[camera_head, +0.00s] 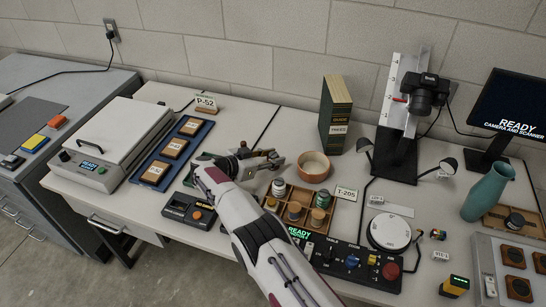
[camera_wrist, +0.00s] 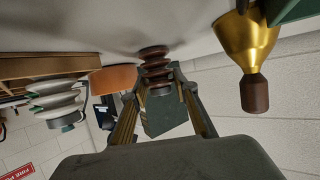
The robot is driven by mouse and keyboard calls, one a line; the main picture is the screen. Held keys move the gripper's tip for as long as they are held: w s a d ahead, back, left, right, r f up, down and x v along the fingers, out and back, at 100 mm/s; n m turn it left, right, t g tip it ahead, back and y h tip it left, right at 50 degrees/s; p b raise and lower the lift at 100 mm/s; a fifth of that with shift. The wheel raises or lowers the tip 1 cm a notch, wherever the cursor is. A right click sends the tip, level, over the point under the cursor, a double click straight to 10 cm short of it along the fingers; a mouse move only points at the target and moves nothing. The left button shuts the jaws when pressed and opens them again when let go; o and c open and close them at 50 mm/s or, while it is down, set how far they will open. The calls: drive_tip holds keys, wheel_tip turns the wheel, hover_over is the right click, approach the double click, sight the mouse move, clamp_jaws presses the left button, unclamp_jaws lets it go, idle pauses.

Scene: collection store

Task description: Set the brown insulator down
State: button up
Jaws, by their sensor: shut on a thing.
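The brown insulator (camera_wrist: 156,68), a ribbed stack of dark reddish-brown discs, sits between my gripper's fingertips (camera_wrist: 160,88) in the wrist view. My gripper is shut on it. The pale work surface lies just beyond the insulator in that view; I cannot tell whether the two touch. In the head view my gripper (camera_head: 262,162) is over the bench, left of the round bowl (camera_head: 313,166). The insulator cannot be made out clearly there, among the gripper parts.
A compartmented wooden tray (camera_head: 283,222) with several small items stands right of my arm. A white ribbed insulator (camera_wrist: 55,100) and a brass piece (camera_wrist: 240,40) flank the gripper in the wrist view. A green book (camera_head: 335,115) stands behind; a blue tray (camera_head: 173,157) lies left.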

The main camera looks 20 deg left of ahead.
drive_tip(key=shift+s+d+f, duration=0.1)
drive_tip(key=shift+f, duration=0.6)
drive_tip(key=o, duration=1.2)
drive_tip(key=shift+f, duration=0.1)
drive_tip(key=shift+r, duration=0.55)
drive_tip(key=v, duration=1.2)
drive_tip(key=shift+r, duration=0.45)
